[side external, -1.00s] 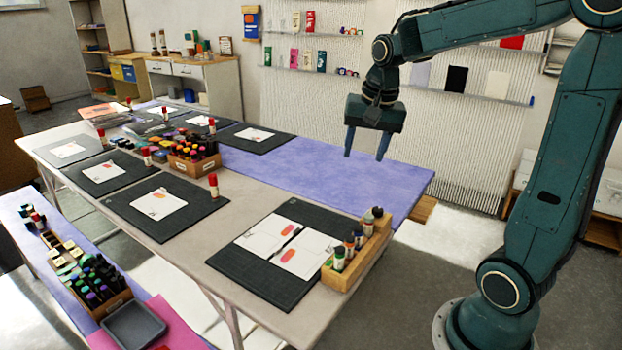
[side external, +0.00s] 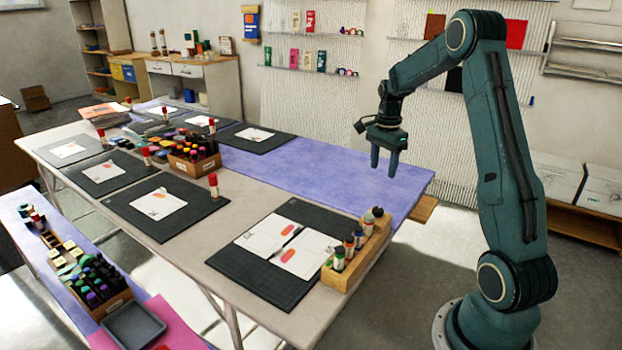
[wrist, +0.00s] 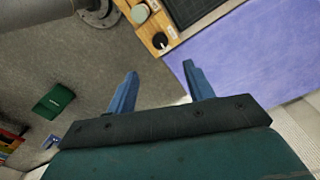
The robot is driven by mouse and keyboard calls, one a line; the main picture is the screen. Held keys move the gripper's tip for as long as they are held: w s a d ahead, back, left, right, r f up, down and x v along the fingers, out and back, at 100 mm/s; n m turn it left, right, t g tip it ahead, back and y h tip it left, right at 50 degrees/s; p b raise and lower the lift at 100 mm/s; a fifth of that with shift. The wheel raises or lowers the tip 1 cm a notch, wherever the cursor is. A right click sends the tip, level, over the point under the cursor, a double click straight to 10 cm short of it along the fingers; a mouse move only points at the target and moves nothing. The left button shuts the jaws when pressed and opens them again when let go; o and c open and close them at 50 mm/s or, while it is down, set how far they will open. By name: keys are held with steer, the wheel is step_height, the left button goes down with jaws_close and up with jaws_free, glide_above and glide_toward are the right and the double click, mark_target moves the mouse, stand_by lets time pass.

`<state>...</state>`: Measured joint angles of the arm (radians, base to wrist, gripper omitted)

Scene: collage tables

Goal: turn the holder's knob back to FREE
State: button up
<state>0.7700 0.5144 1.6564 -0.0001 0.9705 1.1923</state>
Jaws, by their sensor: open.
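The wooden holder (side external: 348,280) stands at the near right edge of the table, with several capped sticks upright in it. In the wrist view the end of the holder (wrist: 150,29) shows at the top. A round black knob (wrist: 160,40) sits on it, beside a small white label (wrist: 172,31) too small to read. A pale round top (wrist: 140,13) is next to the knob. Which way the knob points cannot be told. My gripper (side external: 384,171) is open and empty, in the air above and beyond the holder. Its two blue fingers also show in the wrist view (wrist: 160,71), apart from the knob.
A dark mat (side external: 262,281) with printed cards lies left of the holder. A red-capped stick (side external: 213,188) and a crate of markers (side external: 193,167) stand farther left. The purple cloth (side external: 300,175) beneath my gripper's side is clear.

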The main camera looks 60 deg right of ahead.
mark_target(378, 209)
steer(key=shift+f, duration=0.15)
steer(key=shift+f, duration=6.8)
steer(key=c, duration=1)
steer(key=shift+o, duration=0.2)
